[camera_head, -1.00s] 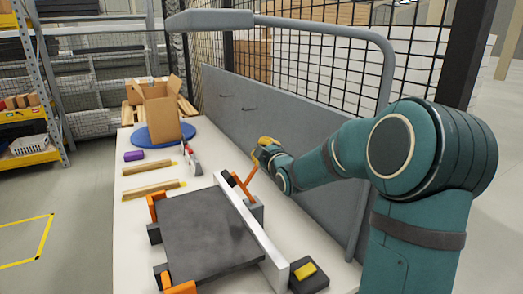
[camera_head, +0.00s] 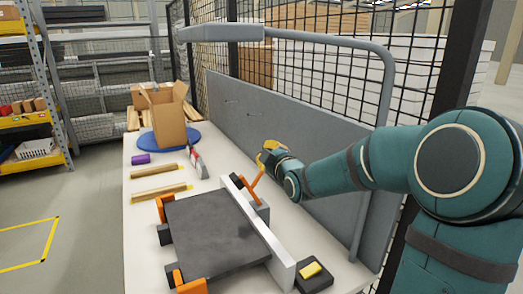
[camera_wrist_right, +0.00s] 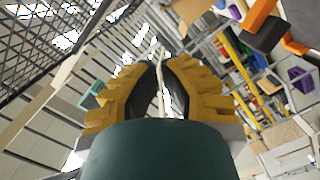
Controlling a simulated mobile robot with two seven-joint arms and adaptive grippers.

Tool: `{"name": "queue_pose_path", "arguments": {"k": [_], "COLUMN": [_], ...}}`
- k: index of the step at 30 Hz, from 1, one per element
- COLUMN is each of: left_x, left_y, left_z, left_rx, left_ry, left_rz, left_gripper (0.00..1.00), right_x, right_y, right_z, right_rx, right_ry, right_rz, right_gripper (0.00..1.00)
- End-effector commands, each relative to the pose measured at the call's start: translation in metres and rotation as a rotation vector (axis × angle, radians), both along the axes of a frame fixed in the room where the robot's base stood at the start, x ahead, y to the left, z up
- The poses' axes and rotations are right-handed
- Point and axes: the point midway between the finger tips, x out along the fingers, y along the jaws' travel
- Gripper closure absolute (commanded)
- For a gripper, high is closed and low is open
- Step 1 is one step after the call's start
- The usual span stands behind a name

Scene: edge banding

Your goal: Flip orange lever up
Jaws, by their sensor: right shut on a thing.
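The orange lever (camera_head: 256,183) rises at a slant from a grey block on the far side of the white rail (camera_head: 258,232), its upper end leaning right. My right gripper (camera_head: 268,156), with yellow fingers, is at that upper end and shut on the lever. The fingers partly hide the lever's tip. In the right wrist view the two yellow-and-black fingers (camera_wrist_right: 160,85) stand close together with a thin strip between them; the lever's orange is not clear there. My left gripper is not in view.
A dark panel (camera_head: 212,235) lies on the white table between orange clamps. A black box with a yellow button (camera_head: 311,270) stands at the front right. A grey upright board (camera_head: 300,150) runs behind the lever. A cardboard box (camera_head: 168,115) stands on a blue disc.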

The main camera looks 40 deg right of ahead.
Motion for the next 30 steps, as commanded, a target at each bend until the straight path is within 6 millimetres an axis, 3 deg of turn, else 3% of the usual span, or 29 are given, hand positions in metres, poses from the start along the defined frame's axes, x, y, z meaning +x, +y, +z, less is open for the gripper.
{"name": "queue_pose_path", "arguments": {"k": [3,10,30], "left_x": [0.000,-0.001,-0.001], "left_y": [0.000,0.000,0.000], "left_z": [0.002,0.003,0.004], "left_rx": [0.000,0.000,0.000], "left_ry": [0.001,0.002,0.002], "left_rz": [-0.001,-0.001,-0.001], "left_gripper": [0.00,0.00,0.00], "right_x": [-0.021,-0.045,-0.050], "right_y": [0.007,0.015,0.017], "right_z": [0.002,0.003,0.003], "right_rx": [0.001,0.000,-0.001], "right_ry": [-0.002,-0.001,0.000], "right_rz": [0.000,-0.001,0.001], "right_gripper": [1.00,1.00,1.00]}}
